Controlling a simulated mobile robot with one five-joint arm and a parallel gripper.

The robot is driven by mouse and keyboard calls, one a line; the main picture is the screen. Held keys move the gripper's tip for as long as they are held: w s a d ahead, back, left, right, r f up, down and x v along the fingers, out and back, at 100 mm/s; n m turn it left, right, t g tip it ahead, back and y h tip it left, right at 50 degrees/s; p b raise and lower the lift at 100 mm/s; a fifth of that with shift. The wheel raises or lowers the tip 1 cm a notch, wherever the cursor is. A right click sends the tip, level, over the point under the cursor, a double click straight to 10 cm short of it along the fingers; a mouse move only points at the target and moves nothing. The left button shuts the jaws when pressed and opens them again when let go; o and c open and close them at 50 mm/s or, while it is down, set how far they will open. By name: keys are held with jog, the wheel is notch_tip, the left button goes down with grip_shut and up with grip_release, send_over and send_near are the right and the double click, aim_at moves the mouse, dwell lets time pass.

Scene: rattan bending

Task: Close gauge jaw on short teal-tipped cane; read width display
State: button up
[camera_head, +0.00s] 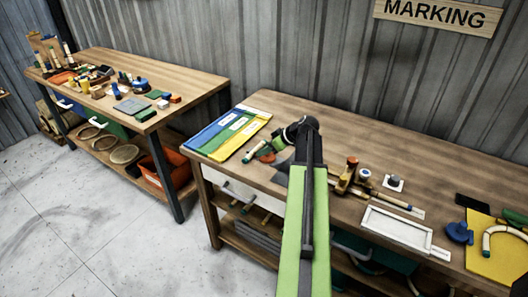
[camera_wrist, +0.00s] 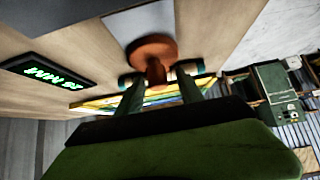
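In the wrist view an orange-brown round knob (camera_wrist: 152,48), seemingly part of the gauge, stands between and beyond my fingers. A short pale cane (camera_wrist: 174,75) with teal ends lies across behind its stem; whether the jaw touches it I cannot tell. My gripper (camera_wrist: 160,95) is open, with a finger on each side and gaps to the stem. A black display (camera_wrist: 47,71) shows lit green characters, tilted; I cannot read the number surely. In the head view my gripper (camera_head: 303,128) is low over the right bench; it hides the gauge there.
Blue, green and yellow strips (camera_head: 230,134) lie at the bench's left end. Right of my arm are a wooden tool with a red knob (camera_head: 350,170), a white-framed tray (camera_head: 396,230) and a yellow mat (camera_head: 490,262). Another bench (camera_head: 180,80) stands left.

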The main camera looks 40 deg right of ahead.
jog(key=shift+r, duration=0.1)
jog(key=p+v, duration=1.2)
jog(key=v, duration=0.5)
jog(key=shift+s+r, duration=0.1)
